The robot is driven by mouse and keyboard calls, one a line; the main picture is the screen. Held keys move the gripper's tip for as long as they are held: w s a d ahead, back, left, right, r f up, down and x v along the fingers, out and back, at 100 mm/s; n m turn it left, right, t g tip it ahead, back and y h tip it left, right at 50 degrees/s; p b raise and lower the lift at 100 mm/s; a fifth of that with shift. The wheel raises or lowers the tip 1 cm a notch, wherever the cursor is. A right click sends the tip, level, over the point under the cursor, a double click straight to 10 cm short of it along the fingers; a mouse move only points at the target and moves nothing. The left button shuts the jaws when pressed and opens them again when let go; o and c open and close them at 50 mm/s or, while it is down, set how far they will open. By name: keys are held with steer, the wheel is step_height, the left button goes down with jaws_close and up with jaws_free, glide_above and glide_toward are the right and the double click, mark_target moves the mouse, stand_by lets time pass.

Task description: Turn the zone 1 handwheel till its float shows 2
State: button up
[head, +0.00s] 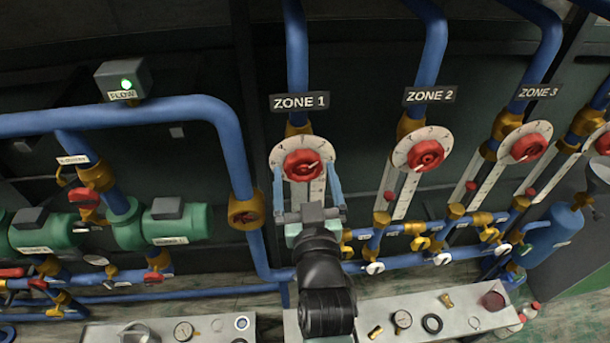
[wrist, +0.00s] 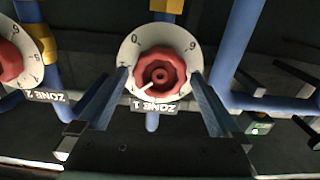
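The zone 1 handwheel (head: 303,164) is red and sits on a round white numbered dial under the ZONE 1 sign (head: 299,102). In the wrist view the handwheel (wrist: 160,75) is centred, with the dial's 0 at left and 6 at right. A pale mark on the wheel points to the lower left there. My gripper (head: 304,167) is open, its two blue-grey fingers on either side of the wheel, with gaps showing between them and the wheel. The white float gauge (head: 317,188) below the wheel is mostly hidden behind my gripper; I cannot make out its float.
The zone 2 handwheel (head: 425,155) and zone 3 handwheel (head: 529,147) are to the right, with red floats on their gauges. A blue pipe (head: 240,165) with a brass fitting runs close on the left. A bench (head: 460,323) with small parts stands below.

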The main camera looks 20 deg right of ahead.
steer(key=v, duration=0.7)
stand_by(0.3)
steer(key=shift+r, duration=0.15)
steer(key=w+a+r+n+t+y, duration=0.1)
steer(key=w+a+r+t, duration=0.15)
steer(key=r, duration=0.85)
steer(key=w+a+r+n+t+y, duration=0.15)
steer(key=a+r, duration=0.25)
steer(key=r, duration=0.7)
steer(key=s+a+r+t, duration=0.2)
steer(key=s+r, duration=0.1)
steer(key=r, duration=0.4)
steer(key=s+a+r+t+y, duration=0.1)
steer(key=s+a+r+t, duration=0.1)
steer(key=r, duration=0.6)
steer(key=s+a+r+t+y, duration=0.1)
steer(key=s+a+r+t, duration=0.1)
steer(key=r, duration=0.6)
steer(key=shift+s+a+r, duration=0.25)
steer(key=shift+s+a, duration=0.6)
steer(key=shift+s, duration=0.35)
steer(key=shift+n+y, duration=0.25)
